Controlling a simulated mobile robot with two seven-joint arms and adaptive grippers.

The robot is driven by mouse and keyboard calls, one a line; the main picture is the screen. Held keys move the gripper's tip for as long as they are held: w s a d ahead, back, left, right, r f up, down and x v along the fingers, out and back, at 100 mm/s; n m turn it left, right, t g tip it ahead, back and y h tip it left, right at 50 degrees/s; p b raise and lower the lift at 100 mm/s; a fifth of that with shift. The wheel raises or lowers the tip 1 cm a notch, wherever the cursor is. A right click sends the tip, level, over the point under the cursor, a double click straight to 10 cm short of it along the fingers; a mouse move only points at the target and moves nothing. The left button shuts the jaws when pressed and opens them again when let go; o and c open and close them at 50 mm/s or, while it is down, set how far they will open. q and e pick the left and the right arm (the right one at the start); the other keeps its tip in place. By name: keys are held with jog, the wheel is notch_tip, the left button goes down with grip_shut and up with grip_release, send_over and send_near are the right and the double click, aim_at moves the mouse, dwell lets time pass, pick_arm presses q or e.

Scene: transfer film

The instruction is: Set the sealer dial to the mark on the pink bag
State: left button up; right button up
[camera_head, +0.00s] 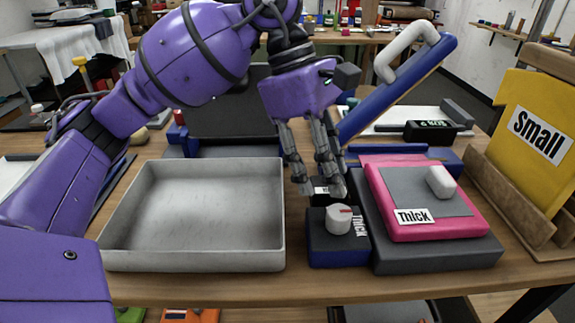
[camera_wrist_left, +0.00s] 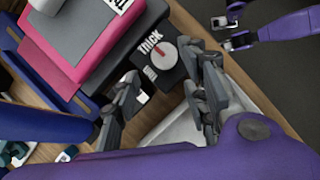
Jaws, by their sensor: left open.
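The pink bag (camera_head: 440,224) lies on a dark grey block on the right, with a white label reading "Thick". In the wrist view the bag (camera_wrist_left: 62,62) is at upper left. The white sealer dial (camera_head: 339,221) has a red line on top and sits on a small dark blue box (camera_head: 330,252). A "Thick" label stands beside the dial; another label is partly hidden by the fingers. In the wrist view the dial (camera_wrist_left: 162,56) is ahead of the fingers. My left gripper (camera_head: 320,190) is open, pointing down just above and behind the dial. My right gripper (camera_wrist_left: 226,32) shows small at top right.
An empty grey tray (camera_head: 120,258) stands left of the dial box. A raised blue lever (camera_head: 400,88) with a white handle rises behind. A yellow "Small" bag (camera_head: 520,165) stands in a wooden holder at right. The table's front edge is close to the dial box.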

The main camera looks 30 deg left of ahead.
pick_arm(q)
jog(key=v, duration=0.5)
jog(key=shift+r, duration=0.25)
